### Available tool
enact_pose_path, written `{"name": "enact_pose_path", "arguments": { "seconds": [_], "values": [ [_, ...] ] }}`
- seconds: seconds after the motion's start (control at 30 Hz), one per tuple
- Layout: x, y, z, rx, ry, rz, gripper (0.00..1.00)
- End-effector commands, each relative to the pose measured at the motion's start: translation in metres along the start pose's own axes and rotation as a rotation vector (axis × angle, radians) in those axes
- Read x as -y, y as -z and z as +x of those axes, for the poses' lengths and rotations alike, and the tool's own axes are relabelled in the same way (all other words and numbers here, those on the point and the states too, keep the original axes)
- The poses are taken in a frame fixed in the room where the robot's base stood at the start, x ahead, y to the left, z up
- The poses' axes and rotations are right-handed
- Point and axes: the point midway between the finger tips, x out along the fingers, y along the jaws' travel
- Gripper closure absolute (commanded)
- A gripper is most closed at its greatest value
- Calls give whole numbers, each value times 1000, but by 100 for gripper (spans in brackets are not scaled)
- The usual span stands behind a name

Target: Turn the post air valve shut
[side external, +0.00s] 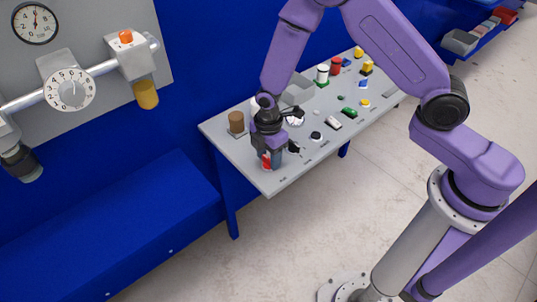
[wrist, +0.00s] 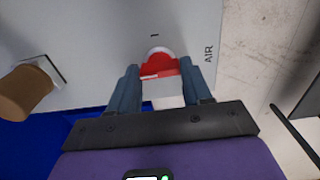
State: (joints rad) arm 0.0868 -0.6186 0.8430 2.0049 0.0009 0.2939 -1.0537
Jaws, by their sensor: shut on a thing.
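The air valve is a red knob (wrist: 160,64) on a pale base with a white bar across it, on the grey panel top beside the printed word AIR. A short dark mark stands on the panel just above it in the wrist view. My gripper (wrist: 161,70) has a blue-grey finger on each side of the knob and is shut on it. In the side view my gripper (side external: 271,152) points down at the near left corner of the panel, and only a bit of the red knob (side external: 266,161) shows. The knob's lower part is hidden.
A brown cylinder (side external: 236,122) stands left of my gripper, also in the wrist view (wrist: 25,90). Several buttons and switches cover the panel table (side external: 290,179) to the right. A gauge (side external: 35,23) and pipe hang on the wall panel. Floor is clear in front.

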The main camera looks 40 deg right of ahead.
Motion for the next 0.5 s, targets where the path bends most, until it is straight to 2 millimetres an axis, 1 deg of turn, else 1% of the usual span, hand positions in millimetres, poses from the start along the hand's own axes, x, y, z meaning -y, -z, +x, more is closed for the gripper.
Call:
{"name": "enact_pose_path", "arguments": {
  "seconds": [0.07, 0.1, 0.13, 0.17, 0.5],
  "values": [
    [0, 1, 0, 0, -1, -6, 82],
    [0, 1, 0, 0, -1, -6, 38],
    [0, 1, 0, 0, -1, -5, 28],
    [0, 1, 0, 0, -1, -5, 26],
    [0, 0, -2, 0, -1, -2, 26]
  ]
}}
